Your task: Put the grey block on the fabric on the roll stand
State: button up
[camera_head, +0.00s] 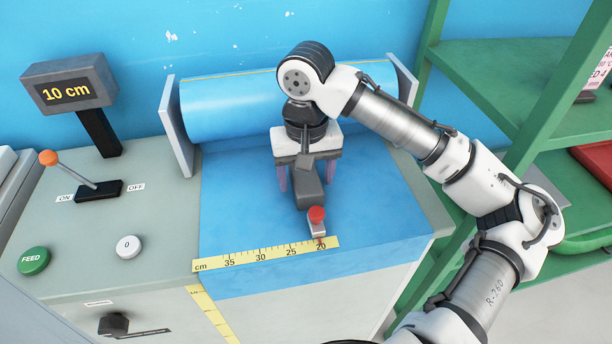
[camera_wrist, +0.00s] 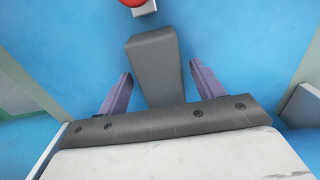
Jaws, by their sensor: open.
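The grey block (camera_head: 308,188) lies on the blue fabric (camera_head: 235,215) that spreads in front of the roll (camera_head: 225,105) on the roll stand (camera_head: 177,130). It points from under my gripper (camera_head: 308,176) toward the front edge. In the wrist view the block (camera_wrist: 153,62) reaches between the two purple fingers of my gripper (camera_wrist: 161,90), with a gap on each side. My gripper is open and low over the fabric. The palm hides the block's near end, and I cannot tell whether any part of it touches the block.
A small metal piece with a red knob (camera_head: 317,215) stands just in front of the block, by the yellow ruler (camera_head: 265,254). At left are a "10 cm" display (camera_head: 68,92), an orange-tipped lever (camera_head: 48,158) and a green FEED button (camera_head: 33,261). Green shelves (camera_head: 490,130) stand at right.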

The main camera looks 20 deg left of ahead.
aim_at(306, 177)
notch_tip(306, 177, up, 12)
jog(key=shift+f, duration=0.15)
dwell(0.4)
